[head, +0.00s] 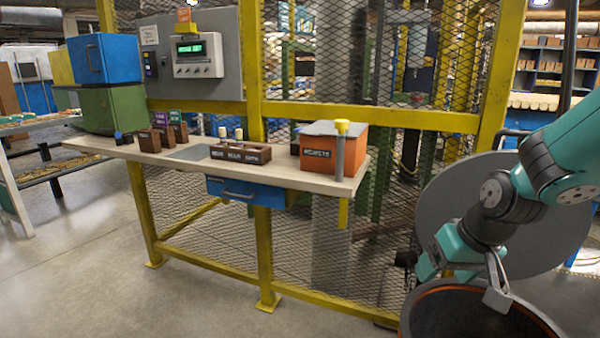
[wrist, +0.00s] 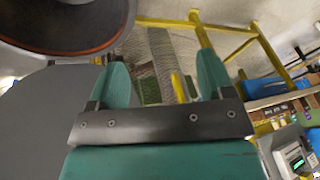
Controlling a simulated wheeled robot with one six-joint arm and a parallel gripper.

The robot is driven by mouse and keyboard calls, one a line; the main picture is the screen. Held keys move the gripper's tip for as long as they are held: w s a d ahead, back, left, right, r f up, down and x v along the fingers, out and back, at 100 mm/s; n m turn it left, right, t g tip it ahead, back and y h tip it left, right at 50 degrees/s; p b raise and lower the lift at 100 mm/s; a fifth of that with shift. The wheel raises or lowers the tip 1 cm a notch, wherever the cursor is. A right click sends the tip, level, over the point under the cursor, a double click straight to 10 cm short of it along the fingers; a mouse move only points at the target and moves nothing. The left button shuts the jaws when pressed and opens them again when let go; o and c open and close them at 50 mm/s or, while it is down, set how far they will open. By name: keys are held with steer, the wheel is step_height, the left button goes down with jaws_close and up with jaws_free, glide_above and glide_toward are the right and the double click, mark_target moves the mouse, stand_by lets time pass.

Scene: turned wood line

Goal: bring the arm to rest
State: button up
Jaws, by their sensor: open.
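My gripper (wrist: 162,75) is open in the wrist view, with two teal fingers spread apart and nothing between them. In the head view my teal and black arm reaches in from the right edge, and its end is beside the grey disc and above the rim of a round dark bin. The fingertips are hard to make out there. The bin (head: 427,307) has an orange inner edge and stands at the bottom right; it also shows at the upper left of the wrist view (wrist: 113,38).
A large grey disc (head: 440,190) stands upright behind my arm. A workbench (head: 100,146) along a yellow-framed mesh fence holds an orange rejects box (head: 318,158), small brown boxes (head: 240,153), and a green and a blue box (head: 105,58). The floor at lower left is clear.

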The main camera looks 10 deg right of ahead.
steer(key=s+a+r+n+g+y, duration=0.1)
steer(key=s+a+r+n, duration=0.2)
steer(key=s+a, duration=0.3)
steer(key=s+a+r+n+g+y, duration=0.1)
steer(key=s+a+r+n+g, duration=0.15)
steer(key=s+a, duration=0.3)
steer(key=s+a+r+n, duration=0.3)
steer(key=s+a, duration=0.3)
steer(key=a, duration=0.1)
step_height(320, 180, up, 15)
steer(key=w+p, duration=0.1)
steer(key=p, duration=1.4)
steer(key=shift+d+r+p, duration=0.2)
steer(key=shift+d+p, duration=0.2)
steer(key=shift+w, duration=0.1)
